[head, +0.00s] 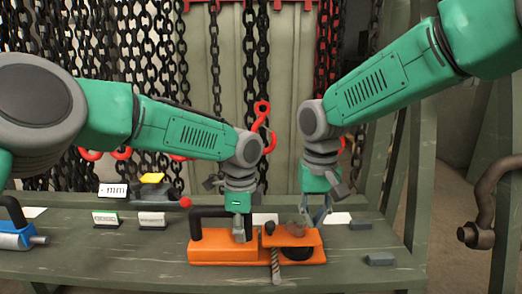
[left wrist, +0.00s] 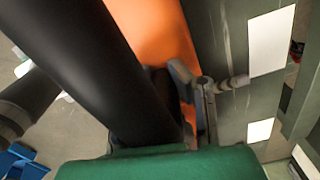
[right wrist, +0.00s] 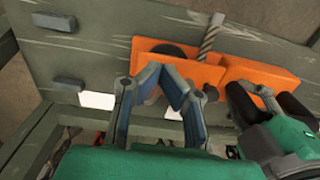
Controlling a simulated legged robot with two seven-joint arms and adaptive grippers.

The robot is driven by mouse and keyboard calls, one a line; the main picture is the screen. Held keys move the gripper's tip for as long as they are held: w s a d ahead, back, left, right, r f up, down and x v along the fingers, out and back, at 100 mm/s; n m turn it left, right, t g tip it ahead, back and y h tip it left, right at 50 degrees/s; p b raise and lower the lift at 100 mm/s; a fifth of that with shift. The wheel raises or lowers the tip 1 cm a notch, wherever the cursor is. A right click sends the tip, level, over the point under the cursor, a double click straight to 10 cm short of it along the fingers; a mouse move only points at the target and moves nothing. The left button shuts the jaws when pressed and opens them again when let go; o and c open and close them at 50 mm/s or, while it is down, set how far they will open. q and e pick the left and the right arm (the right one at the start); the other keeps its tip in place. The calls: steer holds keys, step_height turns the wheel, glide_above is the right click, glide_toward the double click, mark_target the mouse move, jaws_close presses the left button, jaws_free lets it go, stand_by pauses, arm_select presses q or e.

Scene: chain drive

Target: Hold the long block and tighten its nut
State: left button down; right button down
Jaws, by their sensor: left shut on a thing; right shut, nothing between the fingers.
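The long block (head: 215,251) is orange and lies on the bench, with a black handle bar (head: 197,226) at its left. My right gripper (head: 318,218) is shut and empty, just right of the nut. In the right wrist view its fingertips (right wrist: 162,72) meet in front of the orange block (right wrist: 222,72), and the nut cannot be made out clearly.
Small grey blocks (head: 379,259) lie on the right of the bench. White cards (head: 152,220) and a blue tool (head: 15,238) are at left. Chains and red hooks (head: 261,125) hang behind.

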mark_target(299, 225)
arm_select(q)
steer(key=shift+r, duration=0.15)
arm_select(e)
steer(key=shift+f, duration=1.3)
steer(key=shift+w+a, duration=0.25)
steer(key=shift+w, duration=0.3)
steer(key=shift+s+a, duration=0.1)
steer(key=shift+a, duration=0.1)
steer(key=shift+a, duration=1.15)
steer(key=shift+a, duration=0.25)
stand_by(0.4)
